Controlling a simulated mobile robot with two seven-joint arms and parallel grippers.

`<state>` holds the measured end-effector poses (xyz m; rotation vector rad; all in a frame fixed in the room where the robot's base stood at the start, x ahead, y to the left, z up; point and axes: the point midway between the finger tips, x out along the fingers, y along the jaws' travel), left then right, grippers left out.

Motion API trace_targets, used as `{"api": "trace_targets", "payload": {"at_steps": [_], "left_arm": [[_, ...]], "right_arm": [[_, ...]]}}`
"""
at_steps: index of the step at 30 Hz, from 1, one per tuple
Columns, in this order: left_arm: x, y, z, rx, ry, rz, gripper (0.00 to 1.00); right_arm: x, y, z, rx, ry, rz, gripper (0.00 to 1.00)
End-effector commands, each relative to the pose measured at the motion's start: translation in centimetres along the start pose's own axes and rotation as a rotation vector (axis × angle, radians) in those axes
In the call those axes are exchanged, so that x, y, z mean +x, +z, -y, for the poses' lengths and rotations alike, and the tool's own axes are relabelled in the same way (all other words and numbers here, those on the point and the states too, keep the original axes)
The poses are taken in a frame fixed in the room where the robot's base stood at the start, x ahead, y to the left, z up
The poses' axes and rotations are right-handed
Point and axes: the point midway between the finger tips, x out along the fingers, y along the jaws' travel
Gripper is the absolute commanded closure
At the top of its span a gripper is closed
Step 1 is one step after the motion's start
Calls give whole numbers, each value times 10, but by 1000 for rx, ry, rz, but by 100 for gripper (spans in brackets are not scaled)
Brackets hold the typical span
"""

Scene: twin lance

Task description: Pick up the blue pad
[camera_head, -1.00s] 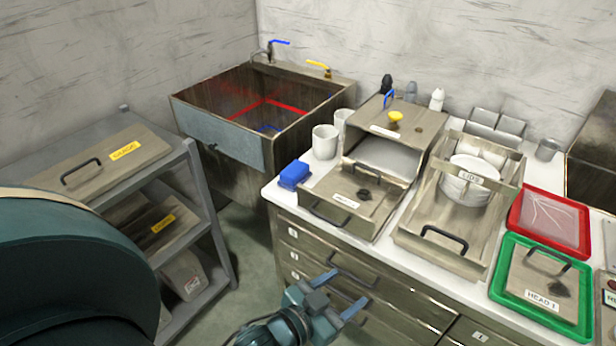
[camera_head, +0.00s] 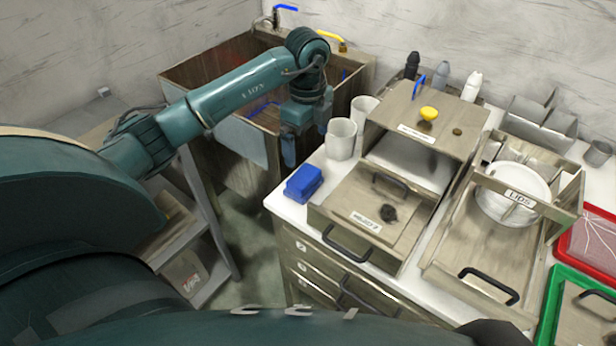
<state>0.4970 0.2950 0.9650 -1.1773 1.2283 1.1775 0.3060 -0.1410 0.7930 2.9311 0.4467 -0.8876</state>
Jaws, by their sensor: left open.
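The blue pad (camera_head: 303,183) is a small block on the near left corner of the white counter (camera_head: 289,208), left of a metal box. My left gripper (camera_head: 306,136) is open and points down, above and behind the pad in the picture, near the sink's right side. Its fingers are apart from the pad, and nothing shows between them. The pad's top and near side are in full view. My right gripper is not in view.
White cups (camera_head: 341,138) stand behind the pad. The metal box (camera_head: 355,215) with a black handle is close on its right. The sink (camera_head: 205,75) lies behind left, a grey shelf (camera_head: 190,235) at left. Floor shows between shelf and drawers.

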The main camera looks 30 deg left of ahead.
Motion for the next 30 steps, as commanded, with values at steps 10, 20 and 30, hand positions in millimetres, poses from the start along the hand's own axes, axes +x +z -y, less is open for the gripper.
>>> {"api": "trace_targets", "payload": {"at_steps": [10, 20, 30], "left_arm": [[61, 1, -1, -3, 5, 1, 0], [91, 6, -2, -2, 6, 2, 0], [125, 9, -1, 0, 2, 0, 0]], "right_arm": [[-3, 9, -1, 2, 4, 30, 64], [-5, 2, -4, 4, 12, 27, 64], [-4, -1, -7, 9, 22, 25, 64]]}}
